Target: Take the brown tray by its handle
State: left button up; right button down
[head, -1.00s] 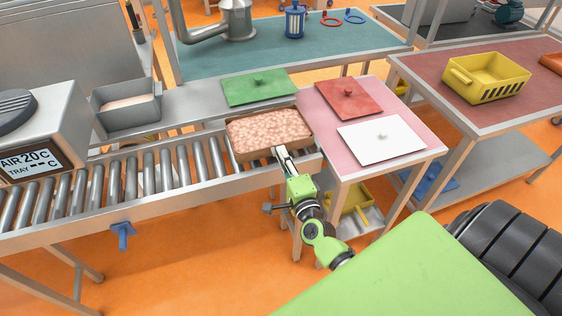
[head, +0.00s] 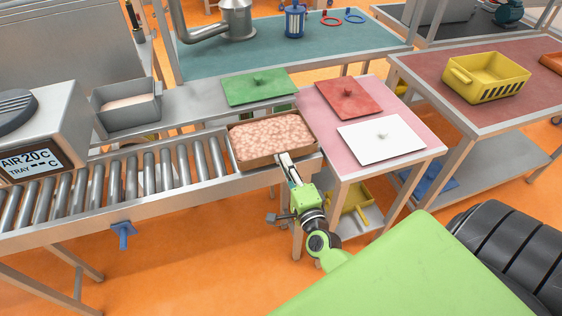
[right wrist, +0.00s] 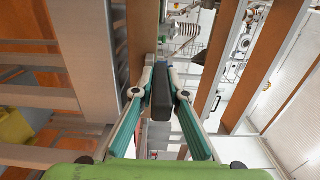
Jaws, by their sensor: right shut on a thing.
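The brown tray (head: 256,163) sits at the right end of the roller conveyor. It is filled with a pinkish, lumpy mass (head: 270,137). My right gripper (head: 284,158) reaches it from the front and is shut on its handle at the near side. In the right wrist view the dark handle (right wrist: 161,98) stands between the two fingers of the gripper (right wrist: 160,78). In the head view the fingers hide most of the handle. My left gripper is not in view.
The roller conveyor (head: 130,180) runs left from the tray. A pink table (head: 325,128) with a red lid (head: 350,97) and a white lid (head: 381,140) stands close on the right. A green lid (head: 260,87) lies just behind the tray. A grey bin (head: 127,106) stands further left.

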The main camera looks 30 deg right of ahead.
jog(key=shift+r, duration=0.15)
jog(key=v, duration=1.7)
jog(key=shift+w+a+r, duration=0.1)
